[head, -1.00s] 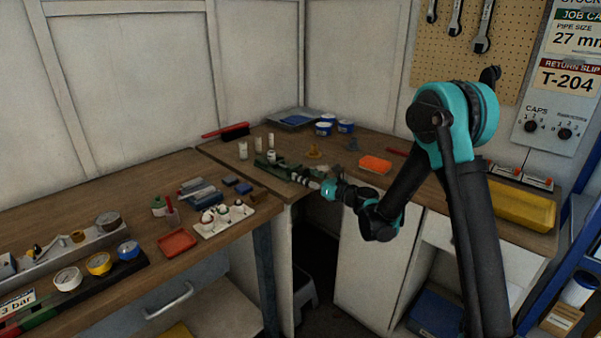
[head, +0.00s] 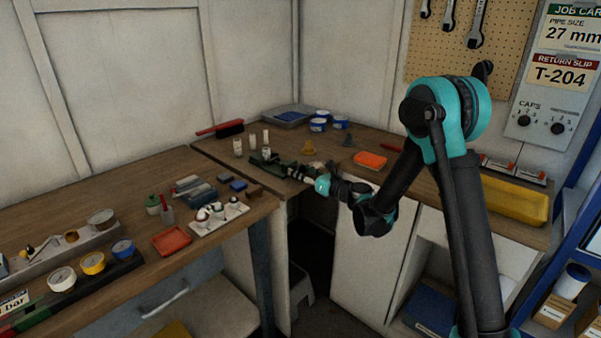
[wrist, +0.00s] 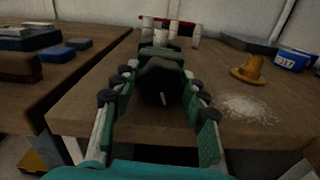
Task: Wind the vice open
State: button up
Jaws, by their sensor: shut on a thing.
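The green vice (head: 268,161) sits at the front edge of the bench corner. It also shows in the wrist view as a green body (wrist: 160,54), with a dark round part (wrist: 160,82) facing me. My gripper (head: 301,174) reaches the vice from the right. In the wrist view, my gripper (wrist: 160,98) has a finger on either side of the dark part and is shut on the vice's front end.
White cylinders (head: 238,147) stand behind the vice. An orange-brown cone (wrist: 250,70) and pale granules (wrist: 248,108) lie to its right.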

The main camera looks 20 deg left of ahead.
jog(key=shift+n, duration=2.8)
jog(key=o, duration=1.2)
jog(key=shift+c, duration=0.2)
jog(key=v, duration=1.2)
jog(key=shift+s, duration=0.1)
